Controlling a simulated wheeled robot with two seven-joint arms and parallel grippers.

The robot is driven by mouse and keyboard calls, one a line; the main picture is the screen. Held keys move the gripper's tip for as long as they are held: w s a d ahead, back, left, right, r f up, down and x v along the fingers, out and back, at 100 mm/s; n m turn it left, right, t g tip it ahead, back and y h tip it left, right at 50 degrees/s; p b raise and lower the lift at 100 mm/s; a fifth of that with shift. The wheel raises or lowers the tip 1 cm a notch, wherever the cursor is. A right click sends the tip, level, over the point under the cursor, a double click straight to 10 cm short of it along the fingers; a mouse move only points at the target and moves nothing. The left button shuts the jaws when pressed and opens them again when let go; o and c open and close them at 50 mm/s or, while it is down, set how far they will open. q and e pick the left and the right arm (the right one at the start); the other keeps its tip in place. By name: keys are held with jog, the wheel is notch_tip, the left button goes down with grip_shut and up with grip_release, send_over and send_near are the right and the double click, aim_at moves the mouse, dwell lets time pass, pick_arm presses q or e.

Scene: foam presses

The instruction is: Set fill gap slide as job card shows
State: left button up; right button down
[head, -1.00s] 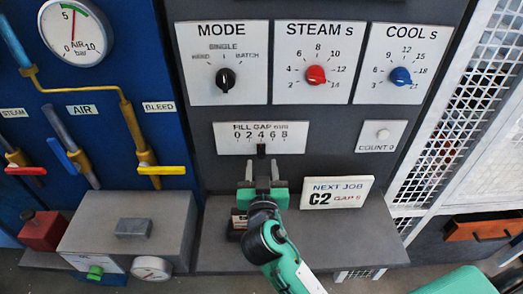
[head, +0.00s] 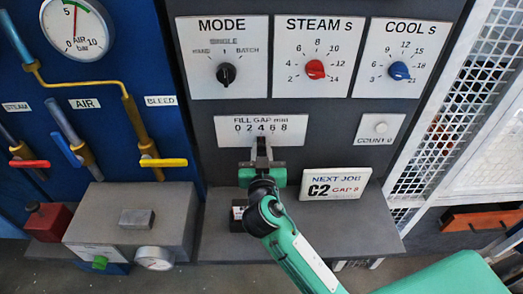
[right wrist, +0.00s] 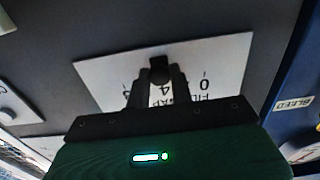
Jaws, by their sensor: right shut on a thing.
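The fill gap plate (head: 227,130) is white, with a scale from 0 to 8, on the dark panel. Its black slide knob (right wrist: 158,62) stands near the 4 in the right wrist view. My right gripper (head: 262,148) is shut on this knob, from below in the head view. The gripper's dark fingers (right wrist: 157,88) hide part of the plate and scale in the right wrist view. The job card (head: 336,184) reads NEXT JOB, C2, GAP and a small digit that looks like 8, though blurred. My left gripper is not in view.
Above are the MODE (head: 226,75), STEAM (head: 316,69) and COOL (head: 399,70) knobs. A count button (head: 381,128) sits right of the plate. A grey shelf (head: 350,232) juts out below. Valve handles and a grey box (head: 170,222) are at the left.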

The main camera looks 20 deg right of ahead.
aim_at(285, 139)
jog(key=shift+s+d+f, duration=0.1)
jog(key=shift+d, duration=0.25)
jog(key=d, duration=0.1)
jog(key=s+d, duration=0.1)
jog(key=d, duration=0.1)
jog(key=d+b, duration=0.1)
jog(key=d, duration=0.1)
jog(key=shift+s+d, duration=0.25)
jog(key=shift+a, duration=0.1)
jog(key=c, duration=1.4)
grip_release()
jog(key=shift+o, duration=0.7)
jog(key=shift+d, duration=0.2)
jog(key=shift+s+a, duration=0.1)
